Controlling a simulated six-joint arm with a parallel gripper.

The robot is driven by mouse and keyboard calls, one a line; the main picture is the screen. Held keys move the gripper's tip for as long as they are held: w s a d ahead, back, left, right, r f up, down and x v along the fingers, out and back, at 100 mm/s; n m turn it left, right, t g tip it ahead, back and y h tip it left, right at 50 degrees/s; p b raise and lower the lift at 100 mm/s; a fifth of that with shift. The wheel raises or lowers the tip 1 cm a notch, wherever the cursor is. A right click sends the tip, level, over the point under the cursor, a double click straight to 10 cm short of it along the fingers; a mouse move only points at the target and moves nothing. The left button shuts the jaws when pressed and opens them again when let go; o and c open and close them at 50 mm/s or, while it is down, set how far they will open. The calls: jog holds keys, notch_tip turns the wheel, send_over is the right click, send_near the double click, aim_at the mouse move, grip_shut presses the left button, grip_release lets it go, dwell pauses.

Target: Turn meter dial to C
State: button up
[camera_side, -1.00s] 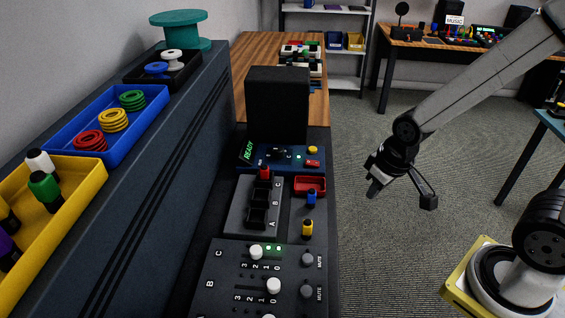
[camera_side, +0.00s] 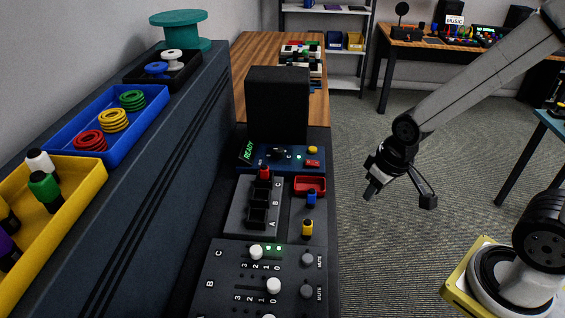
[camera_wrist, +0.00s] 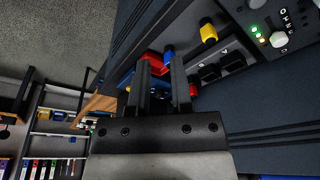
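The meter is a blue panel (camera_side: 262,166) with a green READY display (camera_side: 247,151), in the middle of the side view. Its dark dial (camera_side: 279,153) is on top, with a letter C to its right; where the dial points is too small to tell. My gripper (camera_side: 399,194) hangs in the air to the right of the meter, apart from it, with its fingers spread and nothing between them. In the wrist view my gripper (camera_wrist: 161,72) shows two parted fingers, which hide most of the meter.
A tall black box (camera_side: 277,103) stands right behind the meter. In front are a slotted cable block (camera_side: 240,218), a red tray (camera_side: 310,186), blue and yellow plugs, and a slider mixer (camera_side: 225,275). A high dark cabinet (camera_side: 160,170) walls the left side. The floor side at right is open.

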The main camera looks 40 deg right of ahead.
jog(key=o, duration=0.7)
jog(key=shift+w, duration=0.6)
jog(key=n+t+y, duration=0.1)
jog(key=n+t, duration=0.1)
send_near(279, 149)
jog(key=f, duration=0.2)
jog(key=shift+w+d+r, duration=0.1)
jog(key=shift+w+r, duration=0.1)
jog(key=shift+w, duration=0.25)
jog(key=shift+f, duration=0.15)
jog(key=shift+x, duration=3.75)
grip_shut()
